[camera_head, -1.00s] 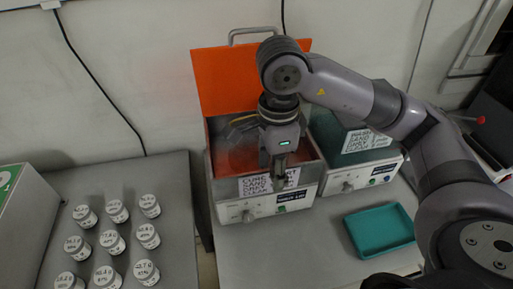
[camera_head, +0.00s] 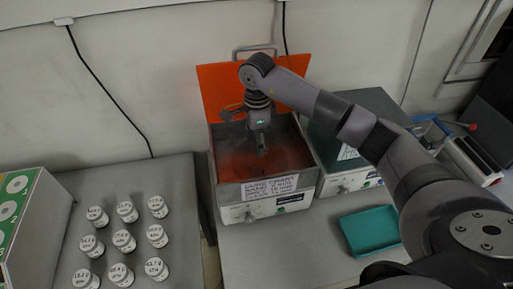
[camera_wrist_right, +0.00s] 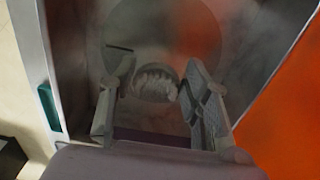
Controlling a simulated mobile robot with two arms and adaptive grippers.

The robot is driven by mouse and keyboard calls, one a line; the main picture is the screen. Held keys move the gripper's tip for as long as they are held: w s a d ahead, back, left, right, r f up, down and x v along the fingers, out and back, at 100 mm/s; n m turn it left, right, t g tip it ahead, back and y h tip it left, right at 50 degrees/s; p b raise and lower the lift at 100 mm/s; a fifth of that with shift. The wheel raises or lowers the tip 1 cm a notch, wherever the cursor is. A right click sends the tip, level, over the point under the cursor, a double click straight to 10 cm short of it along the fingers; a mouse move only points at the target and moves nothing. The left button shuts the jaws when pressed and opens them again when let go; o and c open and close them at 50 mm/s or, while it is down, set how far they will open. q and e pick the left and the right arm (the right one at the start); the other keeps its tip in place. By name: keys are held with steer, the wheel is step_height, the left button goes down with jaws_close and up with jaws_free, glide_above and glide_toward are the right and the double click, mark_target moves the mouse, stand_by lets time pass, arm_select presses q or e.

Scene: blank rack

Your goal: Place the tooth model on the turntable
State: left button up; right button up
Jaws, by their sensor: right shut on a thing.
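The pale tooth model (camera_wrist_right: 155,82) shows in the right wrist view as an arch of teeth between the fingers of my right gripper (camera_wrist_right: 158,72), which is shut on it. In the head view my right gripper (camera_head: 261,152) points down inside the open box with the orange lid (camera_head: 215,90); the model is too small to make out there. The turntable (camera_wrist_right: 150,25) appears as a grey round disc on the box floor, beyond the fingertips. I cannot tell whether the model touches it. My left gripper is not in view.
The box's front wall (camera_head: 262,190) and side walls surround the gripper. A second machine (camera_head: 352,165) stands to the right, with a teal tray (camera_head: 370,230) before it. Several white-lidded jars (camera_head: 124,240) stand on the left table. The grey bench before the box is clear.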

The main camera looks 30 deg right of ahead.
mark_target(256, 160)
step_height(256, 160, down, 2)
steer(key=shift+f, duration=0.1)
step_height(256, 160, down, 2)
steer(key=shift+w+f+p, duration=0.15)
steer(key=shift+f+p, duration=0.1)
steer(key=shift+p, duration=0.9)
steer(key=shift+f, duration=0.25)
steer(key=shift+f+b, duration=0.15)
steer(key=shift+b, duration=0.15)
steer(key=o, duration=0.8)
steer(key=shift+o, duration=0.2)
